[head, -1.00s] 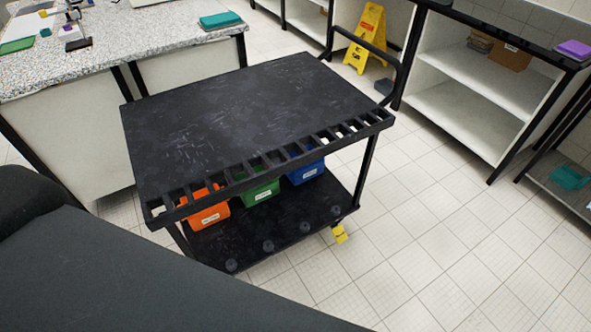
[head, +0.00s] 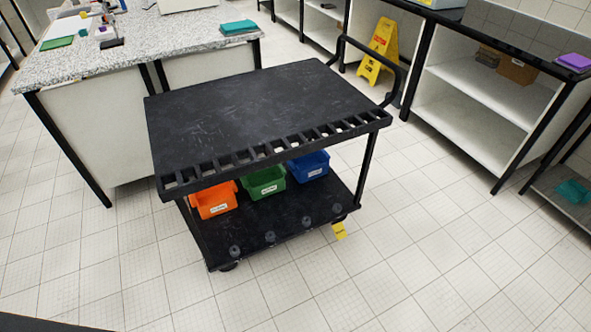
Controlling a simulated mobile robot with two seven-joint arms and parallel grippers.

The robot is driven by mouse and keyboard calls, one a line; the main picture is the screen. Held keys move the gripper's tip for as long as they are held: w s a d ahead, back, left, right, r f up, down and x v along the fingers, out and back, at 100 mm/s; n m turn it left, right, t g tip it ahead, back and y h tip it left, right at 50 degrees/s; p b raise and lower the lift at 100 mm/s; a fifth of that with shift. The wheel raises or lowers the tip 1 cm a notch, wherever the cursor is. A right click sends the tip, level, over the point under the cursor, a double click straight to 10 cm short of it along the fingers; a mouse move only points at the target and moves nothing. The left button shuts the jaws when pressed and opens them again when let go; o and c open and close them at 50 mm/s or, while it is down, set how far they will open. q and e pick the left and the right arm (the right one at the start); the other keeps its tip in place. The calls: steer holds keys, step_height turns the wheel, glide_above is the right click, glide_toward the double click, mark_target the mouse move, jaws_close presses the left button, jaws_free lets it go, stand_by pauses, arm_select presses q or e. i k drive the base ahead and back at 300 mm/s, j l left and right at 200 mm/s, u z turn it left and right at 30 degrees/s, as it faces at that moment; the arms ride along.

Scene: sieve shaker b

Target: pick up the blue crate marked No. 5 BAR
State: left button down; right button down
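A blue crate (head: 309,167) stands on the lower shelf of a black cart (head: 262,107), at the right end of a row of three crates. It has a white label on its front, too small to read. The cart's top shelf overhangs the crate and hides its upper back part. A green crate (head: 264,183) stands to its left, and an orange crate (head: 213,200) is at the left end; both also carry small labels. Neither of my grippers is in view.
A speckled worktop (head: 150,48) stands behind left, a yellow floor sign (head: 379,50) behind right, and white shelving (head: 480,95) at the right. The tiled floor in front of the cart is clear.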

mark_target(305, 168)
steer(key=z, duration=1.4)
steer(key=i, duration=4.1)
steer(key=i+u, duration=0.2)
steer(key=i, duration=0.3)
steer(key=u, duration=1.45)
